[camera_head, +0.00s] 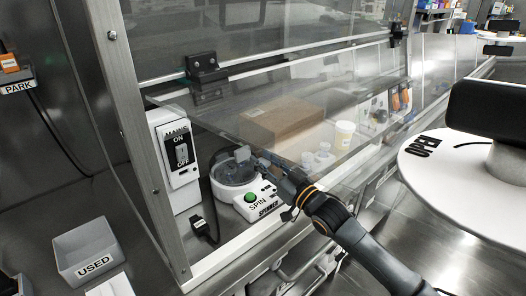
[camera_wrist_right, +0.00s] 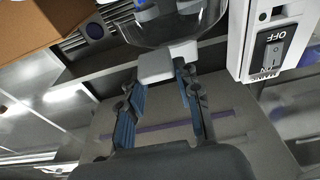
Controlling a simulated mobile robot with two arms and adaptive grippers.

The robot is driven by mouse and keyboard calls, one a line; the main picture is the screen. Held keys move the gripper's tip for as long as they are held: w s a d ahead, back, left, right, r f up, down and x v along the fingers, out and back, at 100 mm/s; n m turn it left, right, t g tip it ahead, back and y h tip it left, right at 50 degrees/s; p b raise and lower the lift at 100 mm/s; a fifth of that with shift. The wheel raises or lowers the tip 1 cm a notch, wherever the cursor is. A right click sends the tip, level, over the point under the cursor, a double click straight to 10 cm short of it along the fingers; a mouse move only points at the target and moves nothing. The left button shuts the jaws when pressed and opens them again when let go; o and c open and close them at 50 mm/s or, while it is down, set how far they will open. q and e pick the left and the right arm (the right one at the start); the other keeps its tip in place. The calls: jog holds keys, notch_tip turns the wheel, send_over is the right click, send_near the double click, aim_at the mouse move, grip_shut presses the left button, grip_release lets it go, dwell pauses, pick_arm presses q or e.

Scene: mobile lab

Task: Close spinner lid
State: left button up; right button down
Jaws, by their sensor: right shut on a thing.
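The white spinner (camera_head: 257,204) stands on the bench behind the clear sash, with a green SPIN button (camera_head: 251,197) on its front. Its round bowl (camera_head: 232,172) is at its back left. My right gripper (camera_head: 264,162) reaches in from the lower right and is at the bowl's right edge. In the wrist view the clear, curved lid (camera_wrist_right: 165,28) has a pale tab (camera_wrist_right: 167,63) between my right fingertips, and the gripper is shut on it. The lid's exact angle is hard to tell. My left gripper is not in view.
A white MAINS switch box (camera_head: 176,158) stands left of the spinner. A cardboard box (camera_head: 281,124), a pale cup (camera_head: 344,134) and small white vessels are to the right. The clear sash (camera_head: 290,105) hangs above my right arm. A USED bin (camera_head: 88,252) is at lower left.

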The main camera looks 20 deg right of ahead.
jog(key=shift+s+f, duration=0.15)
jog(key=shift+f, duration=0.8)
jog(key=c, duration=1.2)
grip_release()
jog(key=shift+o, duration=1.4)
jog(key=shift+w, duration=0.2)
jog(key=shift+r, duration=0.1)
jog(key=shift+s, duration=0.2)
jog(key=v, duration=1.1)
jog(key=shift+s, duration=0.4)
jog(key=shift+d, duration=0.15)
